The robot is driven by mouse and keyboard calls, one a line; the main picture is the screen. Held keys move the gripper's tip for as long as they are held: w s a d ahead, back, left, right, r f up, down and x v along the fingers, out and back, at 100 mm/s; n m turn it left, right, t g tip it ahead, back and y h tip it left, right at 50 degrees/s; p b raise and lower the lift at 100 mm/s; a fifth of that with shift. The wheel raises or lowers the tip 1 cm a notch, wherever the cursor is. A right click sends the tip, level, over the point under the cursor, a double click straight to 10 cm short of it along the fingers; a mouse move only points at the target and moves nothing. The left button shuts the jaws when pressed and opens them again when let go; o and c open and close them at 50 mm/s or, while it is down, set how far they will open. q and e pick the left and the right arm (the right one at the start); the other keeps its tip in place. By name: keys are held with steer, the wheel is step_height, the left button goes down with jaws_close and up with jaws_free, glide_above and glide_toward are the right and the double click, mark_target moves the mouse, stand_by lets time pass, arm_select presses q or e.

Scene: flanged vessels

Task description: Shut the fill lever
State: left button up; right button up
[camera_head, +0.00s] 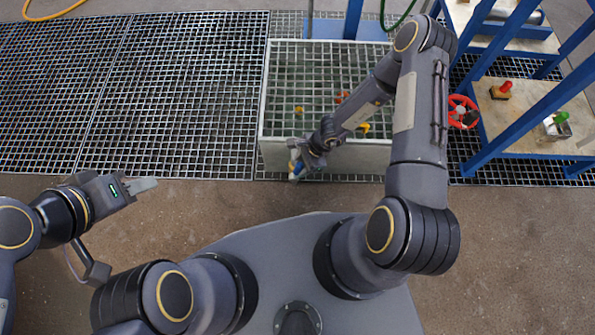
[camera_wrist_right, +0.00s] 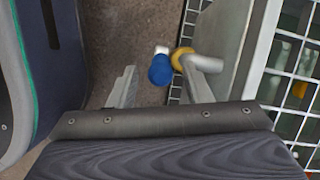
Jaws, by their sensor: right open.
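The fill lever has a blue grip (camera_wrist_right: 160,70) with a pale end, beside a yellow collar (camera_wrist_right: 181,58) on a grey pipe stub that comes out of the container's wall. In the right wrist view the blue grip lies just past and between the fingertips of my right gripper (camera_wrist_right: 160,84), which is open and holds nothing. In the head view the lever shows as a small blue patch (camera_head: 295,166) at the grated container's front left corner, partly hidden by my right gripper (camera_head: 306,163). My left gripper (camera_head: 150,184) is far to the left over bare floor; its finger gap is unclear.
The grated container (camera_head: 350,158) has small orange and yellow parts under its grid. Floor grating (camera_head: 180,90) spreads left; the brown floor in front is clear.

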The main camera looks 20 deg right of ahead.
mark_target(297, 171)
arm_select(q)
steer(key=shift+f+b, duration=1.2)
steer(key=shift+f, duration=0.6)
arm_select(e)
steer(key=shift+x, duration=1.8)
steer(key=shift+c, duration=0.5)
jaws_close()
